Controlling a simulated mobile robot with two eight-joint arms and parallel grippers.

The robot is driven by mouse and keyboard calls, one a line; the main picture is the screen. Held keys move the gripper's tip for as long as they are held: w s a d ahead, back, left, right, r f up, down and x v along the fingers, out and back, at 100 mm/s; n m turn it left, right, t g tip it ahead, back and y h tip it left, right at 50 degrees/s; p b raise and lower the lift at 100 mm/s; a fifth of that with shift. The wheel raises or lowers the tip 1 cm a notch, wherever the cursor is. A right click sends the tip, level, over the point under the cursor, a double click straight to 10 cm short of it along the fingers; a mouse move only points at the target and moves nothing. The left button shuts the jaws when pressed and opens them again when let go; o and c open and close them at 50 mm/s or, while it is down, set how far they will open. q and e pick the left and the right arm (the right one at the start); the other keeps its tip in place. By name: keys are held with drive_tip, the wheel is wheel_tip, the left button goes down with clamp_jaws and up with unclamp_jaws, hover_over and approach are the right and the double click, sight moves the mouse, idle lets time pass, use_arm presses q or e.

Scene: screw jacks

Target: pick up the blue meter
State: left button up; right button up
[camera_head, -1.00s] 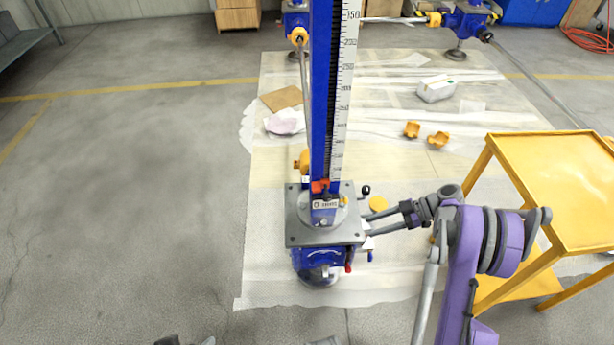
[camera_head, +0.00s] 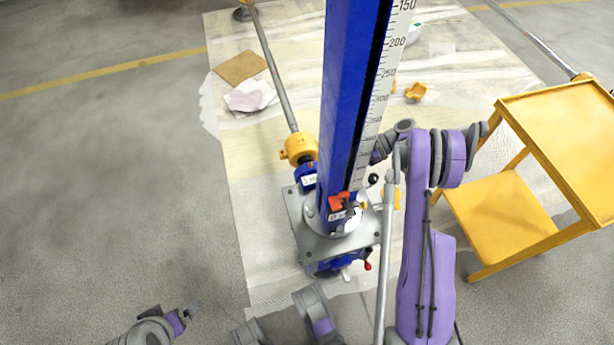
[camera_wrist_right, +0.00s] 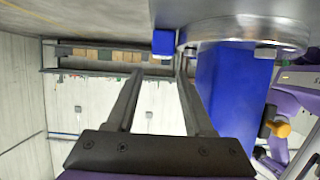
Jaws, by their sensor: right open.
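The blue meter is a tall blue column (camera_head: 352,90) with a white ruler scale, upright on a grey square base plate (camera_head: 323,246) in the head view. A red part sits low on it. My right arm reaches from the right, and its wrist passes behind the column, which hides the right gripper there. In the right wrist view my right gripper (camera_wrist_right: 158,75) is open and empty. The blue column (camera_wrist_right: 232,100) stands beside its right finger, outside the jaws, below a silver flange. What may be my left gripper (camera_head: 182,316) is at the lower left, far from the meter.
A yellow table (camera_head: 565,125) stands close to my right arm. A slanted metal rod (camera_head: 275,75) with a yellow joint (camera_head: 298,149) runs behind the column. Cardboard and paper lie on the floor sheet. The floor at left is clear.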

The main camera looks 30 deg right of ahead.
sight(313, 179)
drive_tip(key=x, duration=0.4)
drive_tip(key=shift+a+b, duration=0.1)
drive_tip(key=shift+b, duration=0.2)
drive_tip(key=b+x, duration=0.1)
drive_tip(key=x, duration=0.4)
drive_tip(key=shift+a+f, duration=0.1)
drive_tip(key=shift+a, duration=0.25)
clamp_jaws()
